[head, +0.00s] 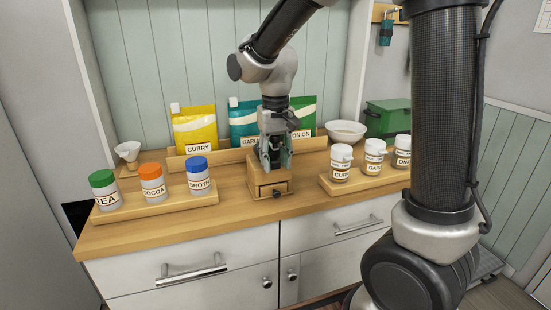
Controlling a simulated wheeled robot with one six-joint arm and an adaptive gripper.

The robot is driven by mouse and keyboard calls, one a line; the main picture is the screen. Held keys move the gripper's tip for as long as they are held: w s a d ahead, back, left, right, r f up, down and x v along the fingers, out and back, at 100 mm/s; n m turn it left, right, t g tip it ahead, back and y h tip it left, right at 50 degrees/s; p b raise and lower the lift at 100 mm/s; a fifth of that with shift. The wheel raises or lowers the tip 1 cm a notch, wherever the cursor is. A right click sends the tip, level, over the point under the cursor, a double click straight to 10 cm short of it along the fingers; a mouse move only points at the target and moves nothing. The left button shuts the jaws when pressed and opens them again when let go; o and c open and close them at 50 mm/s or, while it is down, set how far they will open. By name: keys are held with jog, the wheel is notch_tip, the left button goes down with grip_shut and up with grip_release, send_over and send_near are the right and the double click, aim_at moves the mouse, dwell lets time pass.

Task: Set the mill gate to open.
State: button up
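The mill (258,185) appears to be the small wooden box standing near the middle of the counter. A front panel with a small dark round knob (277,193) faces the camera. My gripper (274,163) points down right over the mill, with its fingers at the mill's top. A dark part shows between or just behind the fingers. I cannot tell whether they touch it or are closed on it. The mill's gate and its setting cannot be made out, as the gripper covers the top.
Left of the mill, a wooden tray (160,213) holds tea, cocoa and broth jars. Right of it, another tray (365,185) holds white-lidded jars. Behind stand curry (195,128), garlic and onion pouches, a white bowl (345,130) and a funnel (128,152).

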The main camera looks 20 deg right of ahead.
grip_shut()
jog(key=shift+s, duration=0.1)
jog(key=s, duration=0.2)
jog(key=shift+s, duration=0.3)
jog(key=shift+o, duration=2.1)
grip_release()
jog(key=shift+r, duration=0.1)
notch_tip(320, 180, up, 12)
